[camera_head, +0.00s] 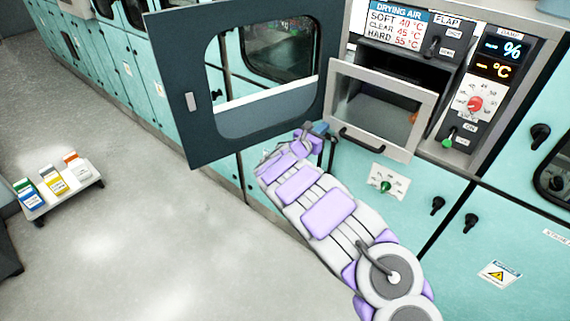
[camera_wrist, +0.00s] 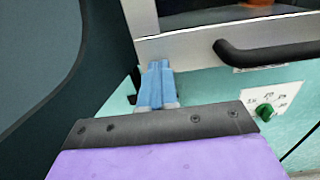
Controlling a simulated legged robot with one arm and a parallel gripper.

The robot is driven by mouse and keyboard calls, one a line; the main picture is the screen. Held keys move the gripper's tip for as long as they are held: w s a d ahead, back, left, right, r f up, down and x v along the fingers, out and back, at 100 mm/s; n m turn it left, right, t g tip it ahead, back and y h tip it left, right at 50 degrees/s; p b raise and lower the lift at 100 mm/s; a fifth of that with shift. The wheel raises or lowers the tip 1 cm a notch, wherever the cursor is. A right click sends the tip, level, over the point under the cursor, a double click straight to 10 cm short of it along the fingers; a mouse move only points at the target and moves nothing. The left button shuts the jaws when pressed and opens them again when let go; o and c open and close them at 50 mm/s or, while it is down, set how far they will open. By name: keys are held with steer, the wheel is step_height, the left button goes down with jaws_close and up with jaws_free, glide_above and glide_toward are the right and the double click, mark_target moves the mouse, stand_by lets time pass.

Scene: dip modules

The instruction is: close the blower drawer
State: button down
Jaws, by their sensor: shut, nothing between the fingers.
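The blower drawer (camera_head: 430,117) has a pale metal frame around a clear window and a black handle (camera_head: 362,141) low on its front. It stands out from its bay in the teal machine, with a dark gap above and behind the front. The handle also shows in the wrist view (camera_wrist: 265,52). My gripper (camera_head: 320,129) has blue fingers, shut and empty, at the lower left corner of the drawer front, left of the handle. In the wrist view the fingertips (camera_wrist: 157,68) overlap the frame's lower edge; I cannot tell whether they touch it.
A dark door (camera_head: 172,90) with a large window stands open left of the drawer, close to my gripper. Control panels (camera_head: 472,105) with knobs are at the right, and a green knob (camera_head: 385,187) is below.

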steer(key=b+x, duration=0.1)
steer(key=x, duration=1)
steer(key=shift+s+d+f+b, duration=0.1)
steer(key=shift+d+f+b, duration=0.1)
steer(key=shift+b, duration=0.2)
steer(key=shift+w+d+r, duration=0.15)
steer(key=shift+w+d, duration=0.25)
steer(key=shift+w, duration=0.2)
